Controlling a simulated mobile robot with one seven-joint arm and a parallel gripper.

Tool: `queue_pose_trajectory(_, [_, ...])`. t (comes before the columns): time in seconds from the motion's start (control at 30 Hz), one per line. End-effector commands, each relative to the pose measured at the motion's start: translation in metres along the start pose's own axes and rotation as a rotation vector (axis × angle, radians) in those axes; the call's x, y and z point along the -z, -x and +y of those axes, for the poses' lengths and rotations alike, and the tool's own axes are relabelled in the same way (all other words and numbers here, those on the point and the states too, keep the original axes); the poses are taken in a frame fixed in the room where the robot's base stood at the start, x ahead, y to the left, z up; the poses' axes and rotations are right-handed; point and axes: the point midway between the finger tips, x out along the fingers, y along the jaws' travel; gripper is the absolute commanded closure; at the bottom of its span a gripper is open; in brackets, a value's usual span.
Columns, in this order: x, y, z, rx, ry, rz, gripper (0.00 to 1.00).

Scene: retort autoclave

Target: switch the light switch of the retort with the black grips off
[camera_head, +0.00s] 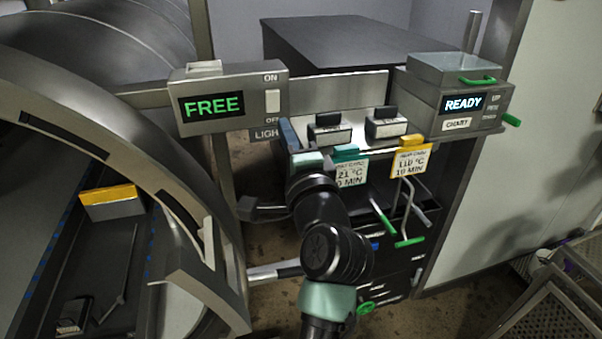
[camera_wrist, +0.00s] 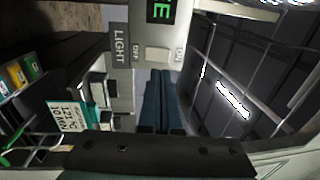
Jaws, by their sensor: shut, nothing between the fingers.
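The light switch (camera_head: 272,101) is a white rocker between ON and OFF labels on the grey box with the green FREE display (camera_head: 211,106). A LIGHT label (camera_head: 266,134) is below it. In the wrist view the switch (camera_wrist: 158,54) lies just beyond my gripper (camera_wrist: 162,74), whose dark blue fingers are shut and empty. My gripper (camera_head: 289,128) also shows in the head view, below and right of the switch, partly hidden by my arm. I cannot tell whether the fingertips touch the box, nor which side of the rocker is pressed. Black grips are not clearly identifiable.
The open round metal retort (camera_head: 150,160) fills the left, with a yellow-topped block (camera_head: 112,203) inside. Right of my arm are cards (camera_head: 411,162), black-topped blocks (camera_head: 386,126) and green-gripped levers (camera_head: 410,240). A READY box (camera_head: 463,104) stands beyond.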

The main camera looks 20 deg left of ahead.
Motion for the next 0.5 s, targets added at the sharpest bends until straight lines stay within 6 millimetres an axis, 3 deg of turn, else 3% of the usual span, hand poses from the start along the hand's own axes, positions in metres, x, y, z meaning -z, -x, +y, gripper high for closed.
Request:
queue_pose_trajectory(0.2, [0.001,0.044,0.006,-0.004,0.001,0.001,1.00])
queue_pose_trajectory(0.5, [0.000,0.074,0.004,-0.004,-0.001,-0.001,1.00])
